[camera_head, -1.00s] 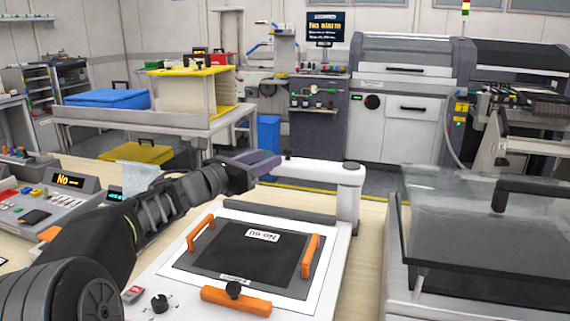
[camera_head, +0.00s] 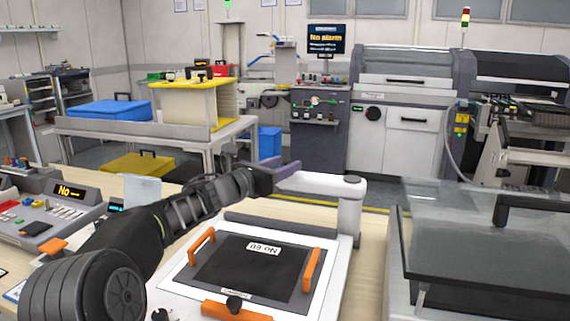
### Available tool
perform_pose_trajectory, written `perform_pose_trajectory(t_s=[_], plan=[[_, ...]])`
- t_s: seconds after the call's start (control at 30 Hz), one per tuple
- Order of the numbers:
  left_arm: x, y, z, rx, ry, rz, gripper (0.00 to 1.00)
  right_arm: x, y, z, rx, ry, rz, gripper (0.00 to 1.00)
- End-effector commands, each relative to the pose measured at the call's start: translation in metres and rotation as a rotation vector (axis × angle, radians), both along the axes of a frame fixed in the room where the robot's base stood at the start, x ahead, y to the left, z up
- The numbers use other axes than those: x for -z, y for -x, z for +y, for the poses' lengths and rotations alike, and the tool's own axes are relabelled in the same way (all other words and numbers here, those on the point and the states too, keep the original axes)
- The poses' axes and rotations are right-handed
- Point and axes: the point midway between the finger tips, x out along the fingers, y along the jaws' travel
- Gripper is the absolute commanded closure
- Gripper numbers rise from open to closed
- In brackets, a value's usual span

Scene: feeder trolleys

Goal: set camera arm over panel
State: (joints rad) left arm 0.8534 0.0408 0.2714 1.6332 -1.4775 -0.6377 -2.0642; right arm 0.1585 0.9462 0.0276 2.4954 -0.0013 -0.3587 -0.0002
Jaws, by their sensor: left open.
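The camera arm (camera_head: 318,184) is a white bar on a white post at the back right of the panel fixture. Its free end points left, above the fixture's back edge. The panel (camera_head: 248,268) is dark, with a "No 60" label and orange handles, and lies flat in a white frame. My left gripper (camera_head: 284,173), black with purple fingers, is open at the free end of the camera arm. The fingers overlap the arm's tip in the view; I cannot tell whether they touch it. The tip's black knob is hidden. My right gripper is not in view.
A glass-topped case (camera_head: 480,240) stands close on the right of the fixture. A control box (camera_head: 50,212) with buttons and a small display is on the left. A table with a blue case (camera_head: 108,110) and a yellow-topped stand is behind. The panel's top is clear.

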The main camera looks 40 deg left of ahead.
Motion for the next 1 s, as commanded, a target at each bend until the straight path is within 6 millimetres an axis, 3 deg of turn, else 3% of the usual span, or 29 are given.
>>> perform_pose_trajectory(t_s=[0.37, 0.87, 1.0], plan=[[-0.0002, -0.0074, -0.0009, 0.000, 0.000, -0.001, 0.57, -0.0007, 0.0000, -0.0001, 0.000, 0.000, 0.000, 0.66], [-0.0002, -0.0071, -0.0008, 0.000, 0.000, -0.001, 0.98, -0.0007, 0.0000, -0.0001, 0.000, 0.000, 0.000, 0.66], [-0.0002, -0.0071, -0.0008, 0.000, 0.000, -0.001, 1.00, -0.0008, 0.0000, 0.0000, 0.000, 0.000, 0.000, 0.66]])
